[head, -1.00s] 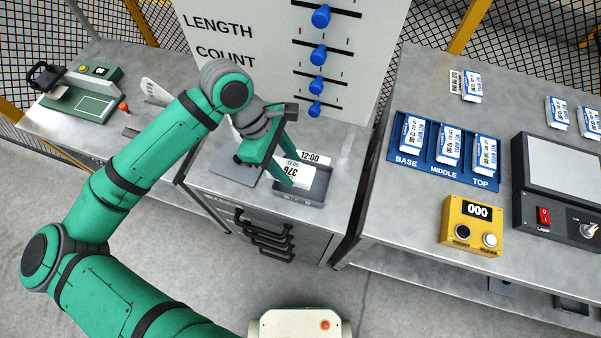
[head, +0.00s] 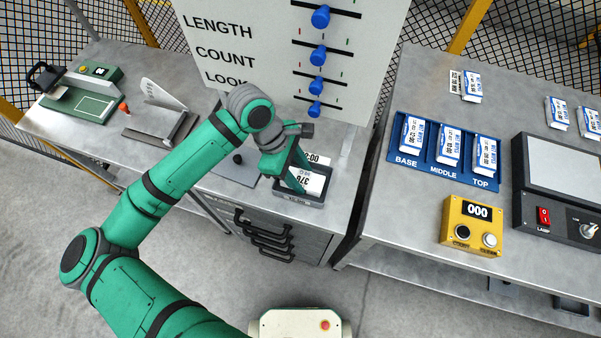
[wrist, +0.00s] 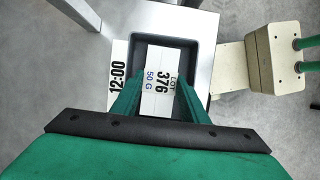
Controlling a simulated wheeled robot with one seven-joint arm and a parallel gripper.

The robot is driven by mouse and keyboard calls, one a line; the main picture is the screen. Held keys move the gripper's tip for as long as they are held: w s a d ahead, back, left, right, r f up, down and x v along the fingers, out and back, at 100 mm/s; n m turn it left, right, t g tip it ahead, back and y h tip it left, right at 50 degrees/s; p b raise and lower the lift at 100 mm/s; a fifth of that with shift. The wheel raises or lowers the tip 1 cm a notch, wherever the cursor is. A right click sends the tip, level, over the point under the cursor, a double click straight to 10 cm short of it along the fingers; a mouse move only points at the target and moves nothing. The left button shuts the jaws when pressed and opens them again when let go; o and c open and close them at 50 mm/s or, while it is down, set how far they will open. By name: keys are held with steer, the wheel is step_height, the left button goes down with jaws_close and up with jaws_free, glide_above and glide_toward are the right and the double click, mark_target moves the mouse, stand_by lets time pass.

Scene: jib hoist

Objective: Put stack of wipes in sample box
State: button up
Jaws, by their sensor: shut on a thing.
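The stack of wipes is a white block marked "LOT 376 50 G" (wrist: 160,82), which also shows in the head view (head: 314,181). My gripper (wrist: 157,98) is shut on it, with one green finger on each side. The sample box is a dark grey open tray (head: 298,201) at the front right of the middle bench. In the wrist view the stack appears over the inside of the box (wrist: 205,50). I cannot tell whether the stack touches the box floor. My gripper (head: 298,180) partly hides the stack and box in the head view.
A white "12:00" card (wrist: 117,70) is beside the box. A grey plate with a dark knob (head: 236,165) lies to the left. A board with blue sliders (head: 319,55) stands behind. The right bench holds a blue tray of packets (head: 431,168) and a yellow counter (head: 472,228).

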steer(key=o, duration=1.1)
steer(key=shift+f, duration=0.1)
steer(key=v, duration=1.2)
